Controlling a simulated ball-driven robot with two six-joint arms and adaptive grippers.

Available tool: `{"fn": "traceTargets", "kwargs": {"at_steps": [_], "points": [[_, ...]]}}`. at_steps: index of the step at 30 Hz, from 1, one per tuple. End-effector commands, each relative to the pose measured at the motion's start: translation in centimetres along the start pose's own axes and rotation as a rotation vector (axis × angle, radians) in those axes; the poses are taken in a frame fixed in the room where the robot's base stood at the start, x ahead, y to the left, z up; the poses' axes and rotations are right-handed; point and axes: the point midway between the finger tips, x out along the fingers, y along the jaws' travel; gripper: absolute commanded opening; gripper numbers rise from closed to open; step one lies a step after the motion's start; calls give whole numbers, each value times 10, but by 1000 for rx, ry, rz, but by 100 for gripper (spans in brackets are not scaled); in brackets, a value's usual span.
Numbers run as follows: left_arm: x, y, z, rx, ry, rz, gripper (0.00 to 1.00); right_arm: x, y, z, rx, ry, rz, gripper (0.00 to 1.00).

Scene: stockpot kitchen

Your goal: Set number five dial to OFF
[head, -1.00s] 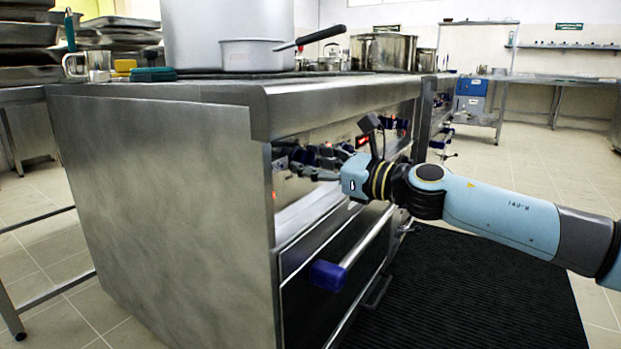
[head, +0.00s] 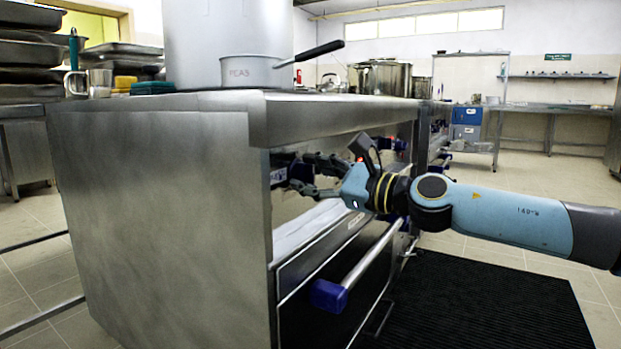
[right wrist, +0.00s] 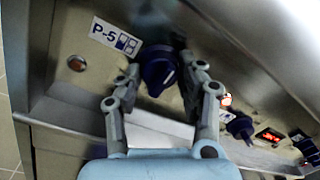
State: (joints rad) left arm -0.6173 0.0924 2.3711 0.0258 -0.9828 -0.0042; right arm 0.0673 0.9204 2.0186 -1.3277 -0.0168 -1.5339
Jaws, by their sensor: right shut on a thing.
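The number five dial (right wrist: 158,68) is a dark blue knob on the stove's front panel, beside a white P-5 label (right wrist: 115,37) in the right wrist view. A pale mark shows on its lower right face; I cannot tell which setting it marks. My right gripper (right wrist: 162,77) is shut on this dial, one finger on each side. In the head view, my right gripper (head: 296,175) reaches under the counter edge to the near end of the panel, where its fingers partly hide the dial. My left gripper is not in view.
Below the panel, an oven handle (head: 365,262) sticks out. A saucepan (head: 250,70) and large pots stand on top.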

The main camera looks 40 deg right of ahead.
Motion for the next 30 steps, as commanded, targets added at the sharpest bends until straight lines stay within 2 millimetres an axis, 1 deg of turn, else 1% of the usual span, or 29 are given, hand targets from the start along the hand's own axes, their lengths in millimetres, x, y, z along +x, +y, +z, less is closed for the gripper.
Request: {"fn": "traceTargets", "kwargs": {"at_steps": [6,7,10,12,25,28,30], "points": [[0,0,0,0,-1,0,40,-1,2,-2,0,4,5,6],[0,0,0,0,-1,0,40,-1,2,-2,0,4,5,42],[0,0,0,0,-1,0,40,-1,2,-2,0,3,4,55],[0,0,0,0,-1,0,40,0,1,-1,0,2,3,62],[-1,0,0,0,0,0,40,0,0,0,5,0,0,62],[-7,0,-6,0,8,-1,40,0,-2,3,43,1,-3,62],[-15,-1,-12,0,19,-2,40,0,-4,6,100,3,-5,62]]}}
